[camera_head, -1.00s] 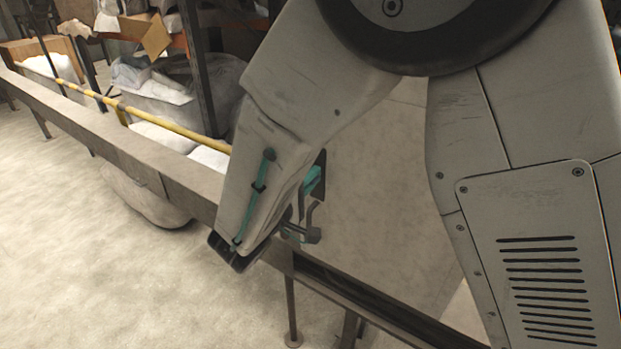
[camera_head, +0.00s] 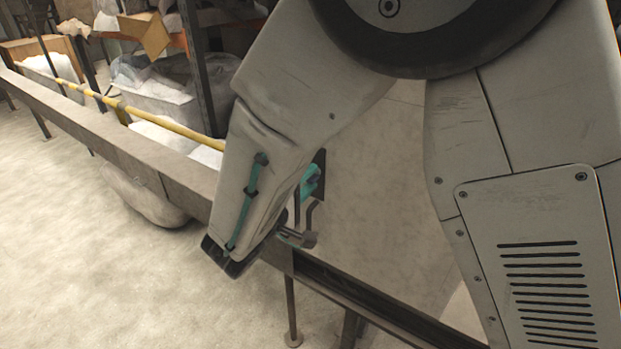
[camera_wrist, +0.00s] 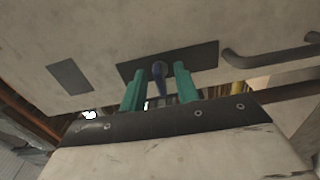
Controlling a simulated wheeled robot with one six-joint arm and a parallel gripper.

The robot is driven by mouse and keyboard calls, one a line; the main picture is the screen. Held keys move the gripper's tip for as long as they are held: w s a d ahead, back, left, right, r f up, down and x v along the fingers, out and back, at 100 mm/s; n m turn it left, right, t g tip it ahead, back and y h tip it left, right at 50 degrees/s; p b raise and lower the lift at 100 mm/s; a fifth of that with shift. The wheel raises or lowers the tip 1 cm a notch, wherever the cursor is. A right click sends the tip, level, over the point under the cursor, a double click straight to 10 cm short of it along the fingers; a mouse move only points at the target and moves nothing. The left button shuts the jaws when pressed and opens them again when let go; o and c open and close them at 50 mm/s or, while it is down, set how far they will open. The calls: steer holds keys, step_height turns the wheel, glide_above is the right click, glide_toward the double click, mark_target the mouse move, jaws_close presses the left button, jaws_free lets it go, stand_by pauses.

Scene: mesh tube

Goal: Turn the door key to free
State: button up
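The door (camera_wrist: 105,35) is a worn pale panel, and it also shows in the head view (camera_head: 385,215). A dark lock plate (camera_wrist: 206,54) is set in it. A bluish key (camera_wrist: 159,72) sticks out of the plate in the wrist view. My gripper (camera_wrist: 159,80) has two teal fingers, one on each side of the key. Gaps show between the key and both fingers, so it looks open around the key, not clamped on it. In the head view my gripper (camera_head: 310,182) is partly hidden behind my arm, and I cannot make out the key there.
A grey bar handle (camera_wrist: 270,52) is on the door right of the lock plate. A dark rectangle (camera_wrist: 70,77) lies left of it. In the head view a long rail (camera_head: 110,148) runs past the door, with shelves and wrapped goods (camera_head: 165,85) behind. The floor at left is open.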

steer(key=v, duration=0.6)
steer(key=shift+s+a, duration=0.15)
steer(key=shift+s, duration=0.05)
steer(key=s+d+m+g+y, duration=0.1)
steer(key=s+d+g, duration=0.4)
steer(key=d+g, duration=0.25)
steer(key=s+d+g, duration=0.6)
steer(key=d, duration=0.3)
steer(key=s+d+r+m+y, duration=0.8)
steer(key=s+d+m+y, duration=0.1)
steer(key=s+d+y, duration=0.1)
steer(key=shift+d+r+t, duration=0.2)
steer(key=shift+d+t, duration=0.15)
